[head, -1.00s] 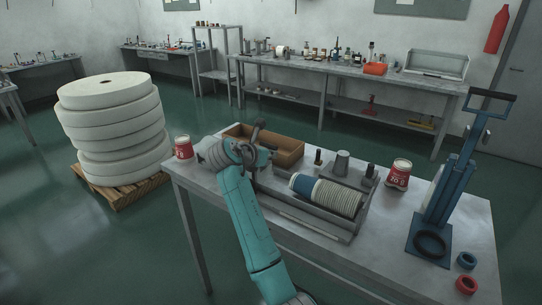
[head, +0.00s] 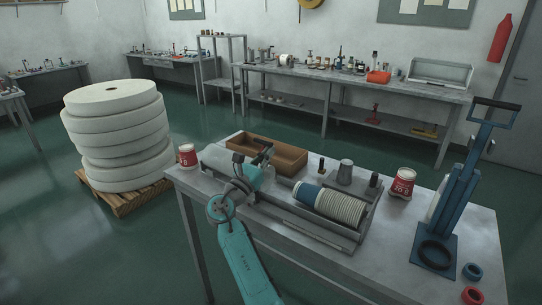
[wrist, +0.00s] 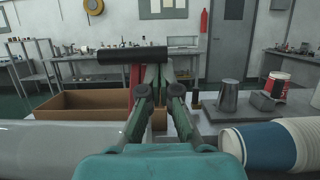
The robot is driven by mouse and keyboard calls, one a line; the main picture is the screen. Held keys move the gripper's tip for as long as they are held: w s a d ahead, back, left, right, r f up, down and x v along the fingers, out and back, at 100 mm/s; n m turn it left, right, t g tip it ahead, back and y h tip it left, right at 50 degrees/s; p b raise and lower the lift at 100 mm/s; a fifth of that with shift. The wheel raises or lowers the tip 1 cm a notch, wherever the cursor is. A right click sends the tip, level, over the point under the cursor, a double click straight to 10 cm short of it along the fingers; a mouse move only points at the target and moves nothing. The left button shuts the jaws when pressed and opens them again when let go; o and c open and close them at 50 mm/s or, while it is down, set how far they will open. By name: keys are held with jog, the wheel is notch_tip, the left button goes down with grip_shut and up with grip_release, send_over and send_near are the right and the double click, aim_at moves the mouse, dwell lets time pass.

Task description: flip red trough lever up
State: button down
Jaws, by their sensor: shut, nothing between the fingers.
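The red lever (wrist: 135,80) stands upright in the wrist view, with a black bar grip (wrist: 125,55) lying level across its top. My gripper (wrist: 156,74) is shut and empty. Its fingertips are just below the right part of the grip and right beside the red shaft; whether they touch it I cannot tell.
An open brown box (head: 283,160) is behind the trough. A grey metal cup (head: 345,172) and a red and white tub (head: 403,183) stand to the right, with a blue press (head: 452,210) beyond. A smooth white cylinder (wrist: 55,145) lies left of my gripper.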

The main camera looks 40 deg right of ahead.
jog(key=shift+s+a+r+t+h, duration=0.15)
jog(key=shift+s+a+h, duration=0.3)
jog(key=shift+a, duration=0.6)
jog(key=shift+s+a+r+t+h, duration=0.1)
jog(key=shift+s+a+r+h, duration=0.2)
jog(key=shift+a, duration=0.75)
jog(key=shift+s+a+r+t+h, duration=0.15)
jog(key=shift+s+a+h, duration=0.35)
jog(key=shift+a, duration=0.55)
jog(key=shift+a+f, duration=0.1)
jog(key=shift+f, duration=0.05)
